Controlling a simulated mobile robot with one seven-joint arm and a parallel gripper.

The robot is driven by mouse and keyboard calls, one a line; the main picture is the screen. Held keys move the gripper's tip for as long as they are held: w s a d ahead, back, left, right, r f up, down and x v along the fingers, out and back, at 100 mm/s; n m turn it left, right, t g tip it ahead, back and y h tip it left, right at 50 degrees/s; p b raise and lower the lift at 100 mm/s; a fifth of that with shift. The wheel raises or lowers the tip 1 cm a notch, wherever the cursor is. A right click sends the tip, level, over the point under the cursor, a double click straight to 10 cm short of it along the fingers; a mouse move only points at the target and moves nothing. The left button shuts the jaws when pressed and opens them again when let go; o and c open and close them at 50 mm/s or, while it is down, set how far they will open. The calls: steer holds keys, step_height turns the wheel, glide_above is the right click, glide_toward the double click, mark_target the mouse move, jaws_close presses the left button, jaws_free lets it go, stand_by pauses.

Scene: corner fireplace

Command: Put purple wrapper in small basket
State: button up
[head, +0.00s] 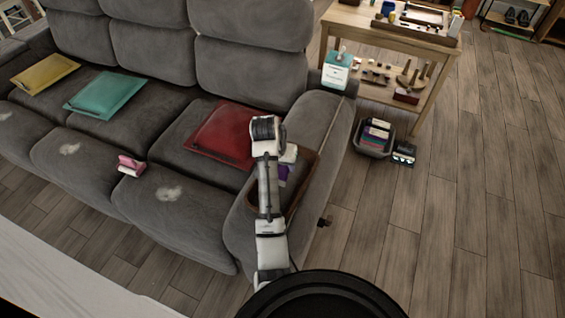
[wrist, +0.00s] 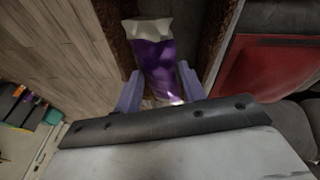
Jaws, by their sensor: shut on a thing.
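The purple wrapper (wrist: 155,58), shiny with a pale end, is between the two fingers of my gripper (wrist: 160,88) in the wrist view. My gripper is shut on it. In the head view a bit of the purple wrapper (head: 283,174) shows beside my arm, over the sofa's right armrest. A brown open holder with a raised rim (head: 308,171) is on that armrest, partly hidden by my arm; it could be the small basket, but I cannot tell. Brown textured walls show on both sides of the wrapper in the wrist view. I cannot tell whether the wrapper touches them.
A grey bin (head: 371,149) holding books stands on the floor, right of the sofa. A wooden table (head: 437,75) with tools is behind it.

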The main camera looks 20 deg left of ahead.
steer(key=shift+f+b, duration=0.5)
steer(key=shift+f, duration=0.35)
steer(key=o, duration=1)
